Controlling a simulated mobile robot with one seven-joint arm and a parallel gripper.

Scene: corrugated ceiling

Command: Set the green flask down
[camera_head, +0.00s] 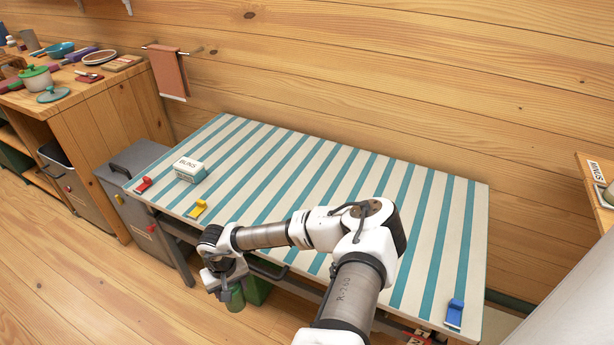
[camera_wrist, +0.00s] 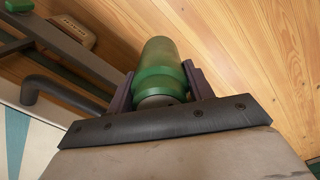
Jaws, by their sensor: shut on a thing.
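The green flask (camera_wrist: 160,68) is held between the two dark fingers of my gripper (camera_wrist: 158,84) in the wrist view. My gripper is shut on it. In the head view the flask (camera_head: 236,299) hangs below my gripper (camera_head: 226,283), in front of the near edge of the striped table (camera_head: 325,185), over the floor side. The flask's far end is clear of contact in the wrist view; its near end is partly hidden by the gripper.
On the table stand a white BUNS box (camera_head: 189,169), a red clip (camera_head: 143,185), a yellow clip (camera_head: 197,209) and a blue clip (camera_head: 454,313). The table's middle and back are bare. A green container (camera_head: 258,290) sits below the near edge. A grey bin (camera_head: 133,165) stands left.

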